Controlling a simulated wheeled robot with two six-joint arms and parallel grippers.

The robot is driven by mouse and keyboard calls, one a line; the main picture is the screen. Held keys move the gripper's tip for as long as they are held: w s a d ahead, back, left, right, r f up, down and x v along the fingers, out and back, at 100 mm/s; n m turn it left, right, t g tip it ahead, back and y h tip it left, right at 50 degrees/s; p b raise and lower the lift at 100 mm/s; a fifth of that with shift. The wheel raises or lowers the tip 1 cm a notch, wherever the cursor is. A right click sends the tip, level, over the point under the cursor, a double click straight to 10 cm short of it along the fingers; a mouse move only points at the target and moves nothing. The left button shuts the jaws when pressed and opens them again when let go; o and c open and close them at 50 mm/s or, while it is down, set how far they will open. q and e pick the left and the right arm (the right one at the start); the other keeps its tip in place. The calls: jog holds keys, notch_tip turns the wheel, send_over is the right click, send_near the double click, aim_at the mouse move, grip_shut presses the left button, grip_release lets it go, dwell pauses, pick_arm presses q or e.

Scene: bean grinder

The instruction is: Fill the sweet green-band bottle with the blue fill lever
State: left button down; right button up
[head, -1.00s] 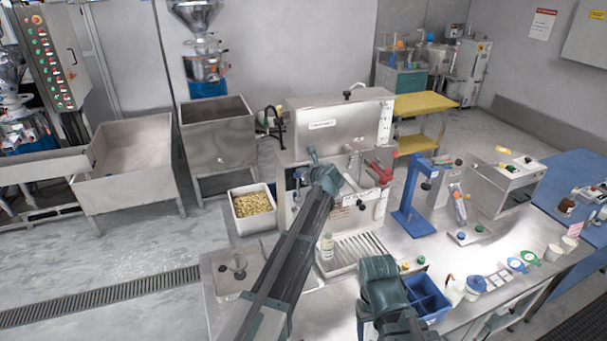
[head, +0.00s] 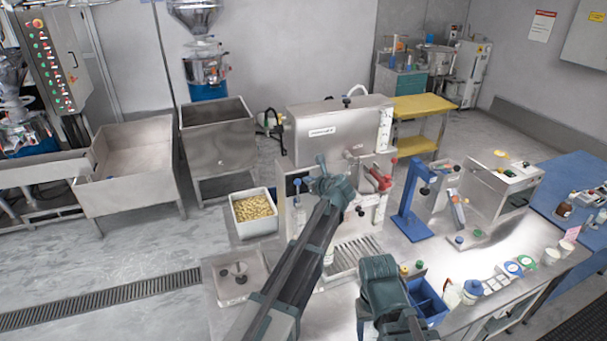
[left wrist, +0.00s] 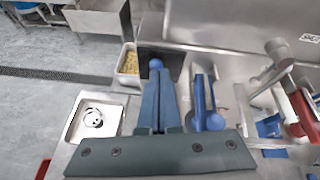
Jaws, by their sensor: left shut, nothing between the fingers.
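The steel filling machine (head: 335,128) stands at the back of the steel bench. A round blue knob, which looks like the blue fill lever's end (head: 297,183), is on its left front. In the left wrist view a blue ball (left wrist: 155,63) sits just beyond my fingertips; I cannot tell whether they touch it. My left gripper (head: 321,164) is shut and empty in front of the machine, and also shows in the left wrist view (left wrist: 158,75). A bottle (head: 328,257) by the drip grate is mostly hidden by my left arm; its band cannot be read.
A white bin of beans (head: 252,208) and a shallow steel tray (head: 236,274) are left of the machine. A red handle (head: 378,180) is at its right. A blue press stand (head: 413,205) and a blue divided box (head: 425,297) stand further right. Several small containers line the bench's right front.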

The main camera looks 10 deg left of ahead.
pick_arm(q)
jog(key=p+v, duration=0.2)
jog(key=v, duration=0.5)
jog(key=s+a+f+n+g+h, duration=0.1)
jog(key=s+a+f+n+g, duration=0.25)
jog(key=s+n, duration=0.35)
jog(key=s+a+f+n+g+h, duration=0.1)
jog(key=s+a+f+n+g, duration=0.1)
jog(key=s+f+n, duration=0.35)
jog(key=s+d+f+n+g+h, duration=0.2)
jog(key=s+n+h, duration=0.1)
jog(key=s+n, duration=0.45)
jog(key=s+d+f+n+g+h, duration=0.1)
jog(key=s+n+g+h, duration=0.15)
jog(key=s+n, duration=0.5)
jog(key=s+d+f+m+b, duration=0.1)
jog(key=s+d+f+b, duration=0.1)
jog(key=f+b, duration=0.5)
jog(key=s+d+f+m+b, duration=0.2)
jog(key=d+f+b, duration=0.3)
jog(key=f+b, duration=0.3)
jog(key=s+d+f+m+b, duration=0.1)
jog(key=s+d+f+b, duration=0.3)
jog(key=f+b, duration=0.3)
jog(key=shift+d+f+y+b, duration=0.25)
jog(key=shift+f+y+b, duration=0.15)
jog(key=shift+f, duration=0.25)
